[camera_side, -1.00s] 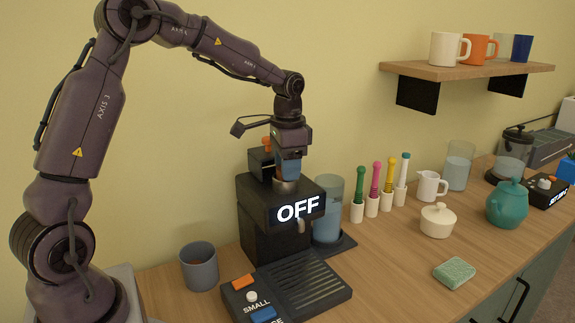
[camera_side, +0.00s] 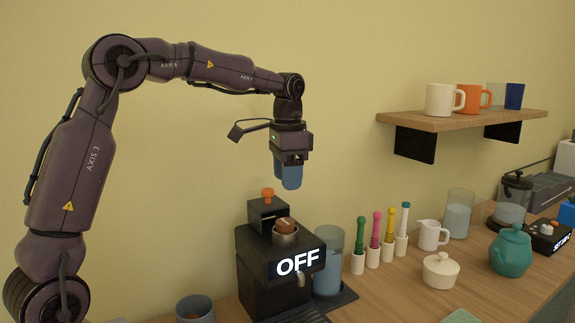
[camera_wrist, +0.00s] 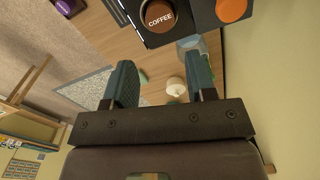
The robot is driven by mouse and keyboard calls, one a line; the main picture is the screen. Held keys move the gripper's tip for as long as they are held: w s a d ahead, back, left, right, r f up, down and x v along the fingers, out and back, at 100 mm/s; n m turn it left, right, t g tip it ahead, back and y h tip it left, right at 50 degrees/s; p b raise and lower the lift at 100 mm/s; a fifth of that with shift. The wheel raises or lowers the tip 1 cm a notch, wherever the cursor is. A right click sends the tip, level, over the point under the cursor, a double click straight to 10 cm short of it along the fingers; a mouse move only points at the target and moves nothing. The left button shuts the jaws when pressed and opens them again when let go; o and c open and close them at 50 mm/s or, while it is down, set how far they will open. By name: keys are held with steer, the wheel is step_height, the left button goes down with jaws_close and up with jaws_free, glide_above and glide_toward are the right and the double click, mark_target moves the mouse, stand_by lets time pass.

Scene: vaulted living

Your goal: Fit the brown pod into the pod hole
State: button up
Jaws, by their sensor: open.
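The brown pod (camera_side: 285,225) sits in the round metal-rimmed pod hole (camera_side: 286,237) on top of the black coffee machine (camera_side: 262,270). Its domed top shows above the rim in the side view; how deep it sits I cannot tell. In the wrist view the pod (camera_wrist: 159,15) shows its round lid marked COFFEE. My gripper (camera_side: 291,186) is above the machine, clear of the pod, with blue fingers pointing down. In the wrist view its fingers (camera_wrist: 163,85) are apart with nothing between them.
An orange knob (camera_side: 267,193) stands at the back of the machine, whose front reads OFF. A clear water tank (camera_side: 328,262) is beside it. Several colored-handled tools, a white pitcher (camera_side: 432,235) and a teal teapot (camera_side: 510,250) stand to the right. A grey cup (camera_side: 195,308) is front left.

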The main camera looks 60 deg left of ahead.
steer(key=s+d+r+t+y, duration=0.1)
steer(key=s+d+r+t, duration=0.3)
steer(key=s+d, duration=0.5)
steer(key=s+d+f+n+t+h, duration=0.1)
steer(key=s+d+f+n, duration=0.1)
steer(key=s, duration=1)
steer(key=shift+s+d+f+n+t, duration=0.3)
steer(key=shift+s+d+f, duration=0.1)
steer(key=shift+d+f, duration=0.5)
